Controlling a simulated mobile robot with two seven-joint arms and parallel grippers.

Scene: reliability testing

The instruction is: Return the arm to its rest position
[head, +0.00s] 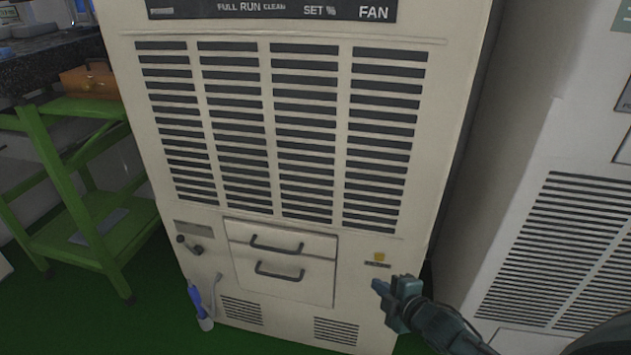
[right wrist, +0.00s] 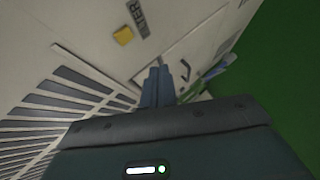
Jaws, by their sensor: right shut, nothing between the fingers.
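My right gripper (head: 380,287) is in front of the lower right part of a large cream machine (head: 130,130). It is shut and empty, just below a small yellow switch (head: 380,256). In the right wrist view the shut fingers (right wrist: 158,82) point towards the machine's lower front, with the yellow switch (right wrist: 123,36) beside them. I cannot tell whether the fingers touch the panel. My right arm (head: 450,325) comes in from the lower right. My left gripper is not in view.
The machine has two drawer handles (head: 279,246) low on its front, and a blue-handled tool (head: 195,297) hangs at its lower left. A green cart (head: 60,165) stands at the left. A second vented machine (head: 570,240) stands close on the right. Green floor (head: 100,325) shows.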

